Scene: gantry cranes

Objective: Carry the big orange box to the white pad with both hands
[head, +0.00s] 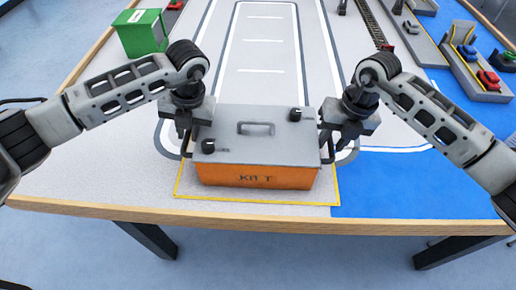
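The big orange box (256,177) has a grey lid with a grey top handle, black latches and the letters "KIT" on its front. It is at the table's near edge, over a pale pad with a yellow outline (257,202); I cannot tell whether its underside touches the pad. My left gripper (185,132) is at the dark handle on the box's left side. My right gripper (327,137) is at the dark handle on its right side. The fingertips are small and partly hidden, so their grip on the handles is unclear.
A green bin (140,34) stands at the back left. A blue area (420,185) lies right of the pad. A rail track (371,24) and small trays with red and blue pieces (478,65) are at the back right. The white-lined lane (264,50) behind the box is clear.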

